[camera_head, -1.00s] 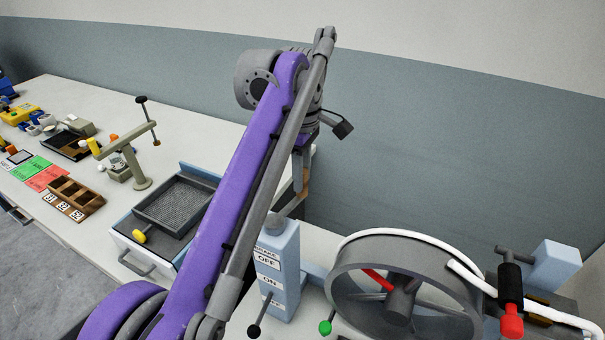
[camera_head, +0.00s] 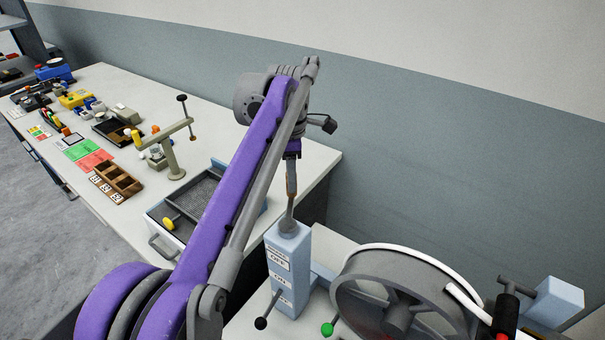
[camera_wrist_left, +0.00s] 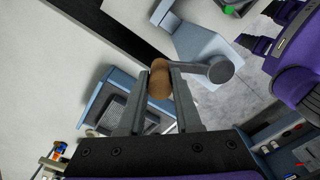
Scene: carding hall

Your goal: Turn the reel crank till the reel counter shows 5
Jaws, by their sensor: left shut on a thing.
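My left gripper (camera_head: 291,178) is shut on the brown handle of a crank. In the left wrist view the handle (camera_wrist_left: 159,78) sits between the two fingers, and a grey crank arm (camera_wrist_left: 190,68) runs from it to a round hub. In the head view the crank (camera_head: 288,215) stands on top of a light blue post (camera_head: 289,262) with OFF and ON labels. The reel (camera_head: 345,302), a grey spoked wheel with white strand on its rim, is at the lower right, partly cut off. I see no readable counter. My right gripper is not in view.
A black-knobbed lever (camera_head: 261,323) and a green knob (camera_head: 328,329) are near the post's foot. A black cylinder (camera_head: 507,312) stands right of the reel. A mesh tray (camera_head: 193,197) and a wooden box (camera_head: 118,178) are on the long table to the left.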

